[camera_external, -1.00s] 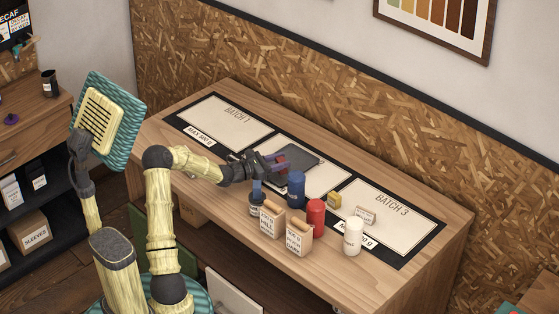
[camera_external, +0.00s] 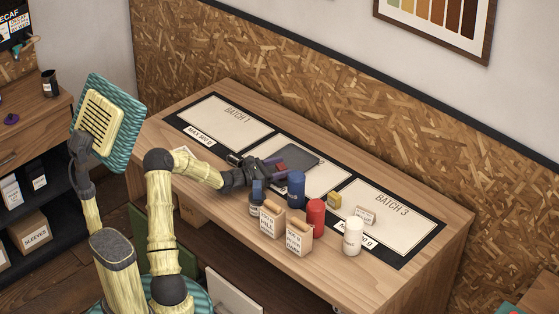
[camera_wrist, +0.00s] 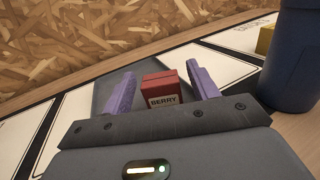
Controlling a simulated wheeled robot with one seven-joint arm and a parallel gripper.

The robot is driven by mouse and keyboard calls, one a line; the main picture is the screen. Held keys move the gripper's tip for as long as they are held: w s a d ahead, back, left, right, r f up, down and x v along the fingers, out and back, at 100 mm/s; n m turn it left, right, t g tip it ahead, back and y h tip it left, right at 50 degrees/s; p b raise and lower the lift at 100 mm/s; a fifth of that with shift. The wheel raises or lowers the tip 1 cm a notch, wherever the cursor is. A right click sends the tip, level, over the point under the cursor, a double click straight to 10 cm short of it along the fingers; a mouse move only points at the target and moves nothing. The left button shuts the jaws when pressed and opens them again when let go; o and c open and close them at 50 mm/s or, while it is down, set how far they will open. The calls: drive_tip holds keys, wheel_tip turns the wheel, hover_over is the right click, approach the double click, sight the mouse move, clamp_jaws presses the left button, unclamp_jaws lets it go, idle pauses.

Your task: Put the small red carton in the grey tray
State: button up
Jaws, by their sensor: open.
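The small red carton (camera_wrist: 164,86), labelled BERRY, stands between the two purple fingers of my gripper (camera_wrist: 160,70) in the wrist view. The fingers are spread, with a gap showing on each side of the carton. The carton's lower part is hidden behind the gripper body. The grey tray (camera_wrist: 108,88) shows behind and to the left of the carton. In the external view, my gripper (camera_external: 278,166) is low at the near-left edge of the grey tray (camera_external: 304,157). The red carton (camera_external: 281,168) shows there as a small patch between the fingers, seemingly on the tray.
A dark blue canister (camera_external: 296,188) stands close to the right of my gripper. A blue-topped bottle (camera_external: 257,203), two tan pouches (camera_external: 271,222), a red canister (camera_external: 316,216), a white bottle (camera_external: 353,238) and a yellow block (camera_external: 334,200) stand nearby. The BATCH 1 mat (camera_external: 225,124) is clear.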

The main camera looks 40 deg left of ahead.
drive_tip(key=p+v, duration=0.1)
drive_tip(key=v, duration=1.1)
